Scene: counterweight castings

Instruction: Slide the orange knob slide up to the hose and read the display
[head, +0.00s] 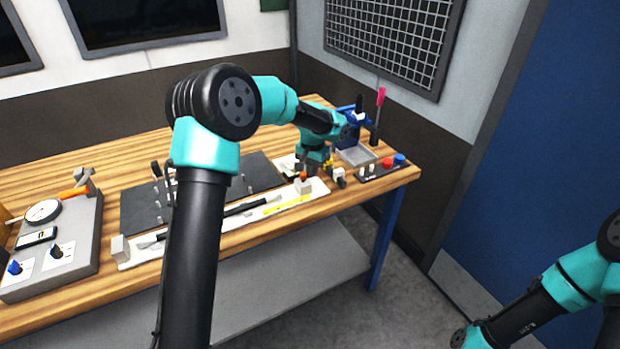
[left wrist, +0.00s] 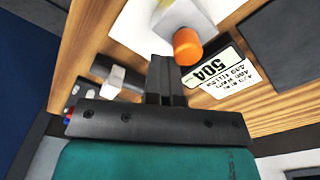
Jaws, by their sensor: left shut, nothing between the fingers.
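The orange knob (head: 303,175) tops a white slide block (head: 304,186) at the right end of a pale rail (head: 222,231). It also shows in the left wrist view (left wrist: 187,46). A thin black length (head: 238,209), apparently the hose, lies along the rail, left of the slide. My left gripper (left wrist: 166,62) is shut and empty, its fingertips close beside the knob; I cannot tell whether they touch. In the head view its tips are partly hidden by the wrist. My right gripper is out of view.
A white end block (head: 120,247) closes the rail's left end. A yellow scale (head: 287,203) runs along it. A dark mat (head: 137,210), a grey tray (head: 357,156) and red and blue buttons (head: 394,160) are nearby.

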